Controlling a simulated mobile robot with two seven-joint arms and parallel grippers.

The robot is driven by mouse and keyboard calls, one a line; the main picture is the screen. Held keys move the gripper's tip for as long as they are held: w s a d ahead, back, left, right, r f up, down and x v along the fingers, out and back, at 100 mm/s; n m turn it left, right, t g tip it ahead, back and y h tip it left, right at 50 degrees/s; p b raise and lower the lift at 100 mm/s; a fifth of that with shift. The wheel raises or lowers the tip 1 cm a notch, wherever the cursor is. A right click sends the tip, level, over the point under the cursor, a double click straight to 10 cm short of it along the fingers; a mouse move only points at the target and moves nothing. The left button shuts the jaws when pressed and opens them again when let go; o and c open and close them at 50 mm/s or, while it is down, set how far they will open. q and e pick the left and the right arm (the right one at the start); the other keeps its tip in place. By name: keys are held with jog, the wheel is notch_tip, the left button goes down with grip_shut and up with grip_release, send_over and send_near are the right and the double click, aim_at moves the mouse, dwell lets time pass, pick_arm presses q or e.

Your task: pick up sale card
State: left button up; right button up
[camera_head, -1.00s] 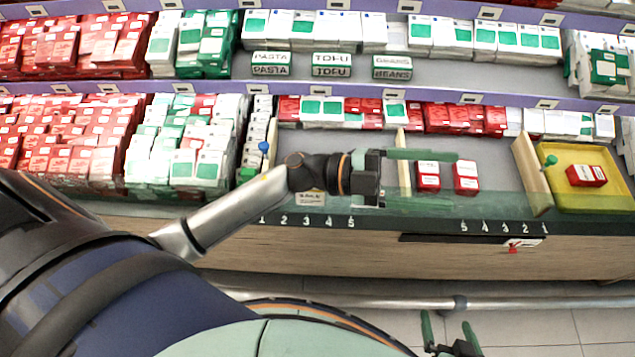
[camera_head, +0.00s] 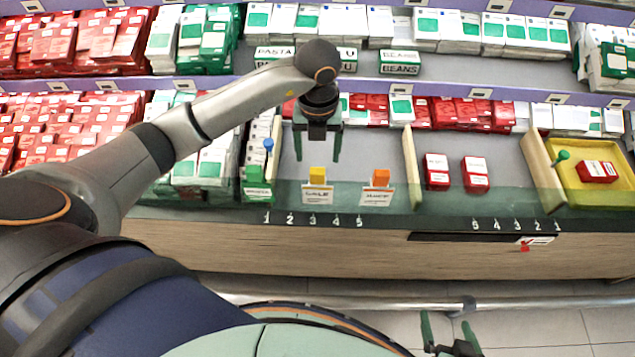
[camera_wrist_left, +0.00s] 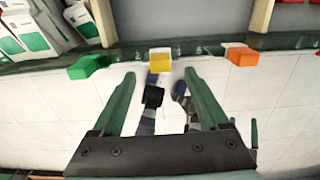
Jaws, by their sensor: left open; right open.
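The sale card (camera_head: 316,194), a white card with a yellow block (camera_head: 317,175) on top, stands at the front edge of the lower shelf in the head view. In the left wrist view the yellow block (camera_wrist_left: 159,60) lies just beyond the fingertips, lined up between them. My left gripper (camera_head: 318,158) is open and empty, pointing down at the block. The wrist view also shows its spread fingers (camera_wrist_left: 159,76). Whether the fingers touch the block cannot be told. My right gripper (camera_head: 447,318) is open and empty, low in front of the counter.
A card with an orange block (camera_head: 380,178) stands to the right, and one with a green block (camera_head: 254,174) to the left. A wooden divider (camera_head: 411,165) and two red boxes (camera_head: 437,171) are further right, before a yellow tray (camera_head: 568,187).

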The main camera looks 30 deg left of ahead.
aim_at(317, 172)
pick_arm(q)
jog(key=f, duration=0.7)
jog(key=shift+s+d+f, duration=0.15)
jog(key=shift+s+f, duration=0.05)
jog(key=shift+s, duration=0.15)
jog(key=shift+c, duration=0.3)
grip_shut()
